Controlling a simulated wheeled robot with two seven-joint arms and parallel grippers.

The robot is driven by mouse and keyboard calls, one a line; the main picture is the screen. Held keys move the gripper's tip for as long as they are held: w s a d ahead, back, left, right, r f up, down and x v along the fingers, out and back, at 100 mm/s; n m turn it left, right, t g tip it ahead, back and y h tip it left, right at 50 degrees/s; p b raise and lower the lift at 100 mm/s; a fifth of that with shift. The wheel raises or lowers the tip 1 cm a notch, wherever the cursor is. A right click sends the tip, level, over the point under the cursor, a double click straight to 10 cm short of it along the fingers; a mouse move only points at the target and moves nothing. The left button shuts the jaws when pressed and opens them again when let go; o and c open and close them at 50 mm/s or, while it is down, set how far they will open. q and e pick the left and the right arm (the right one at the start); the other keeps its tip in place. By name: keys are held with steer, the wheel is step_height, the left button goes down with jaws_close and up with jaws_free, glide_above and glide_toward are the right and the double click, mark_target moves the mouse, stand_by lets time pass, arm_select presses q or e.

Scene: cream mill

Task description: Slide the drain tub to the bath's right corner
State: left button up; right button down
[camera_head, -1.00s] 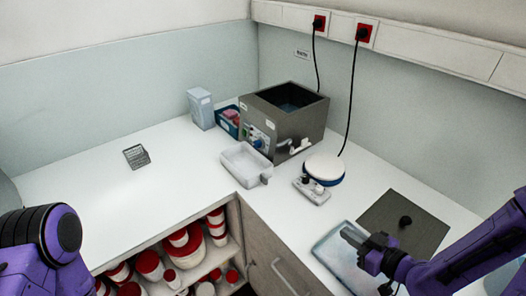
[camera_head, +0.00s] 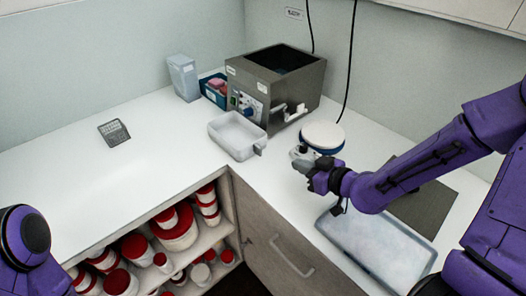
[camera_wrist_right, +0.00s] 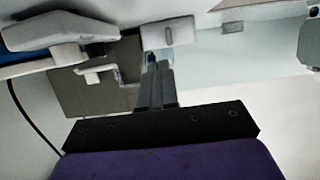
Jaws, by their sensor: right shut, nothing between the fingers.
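My left gripper is out of view; only part of that arm shows.
A round-topped white stirrer (camera_head: 322,136) stands by my right gripper, its front partly hidden. A clear tray (camera_head: 375,245) lies nearer, beside a dark mat (camera_head: 425,205). A calculator (camera_head: 114,132) lies left; the counter between it and the tub is clear.

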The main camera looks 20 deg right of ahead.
steer(key=w+a+p, duration=0.1)
steer(key=w, duration=0.4)
steer(key=w+a+p, duration=0.1)
steer(key=w+a, duration=0.1)
steer(key=w, duration=0.2)
steer(key=w+a+p, duration=0.1)
steer(key=w+a, duration=0.1)
steer(key=w, duration=0.3)
steer(key=shift+w+a+r+p, duration=0.15)
steer(key=shift+w+p, duration=0.15)
steer(key=shift+p, duration=0.1)
steer(key=shift+f+p, duration=0.35)
steer(key=shift+f+b, duration=0.55)
steer(key=shift+b, duration=0.1)
steer(key=shift+s, duration=0.1)
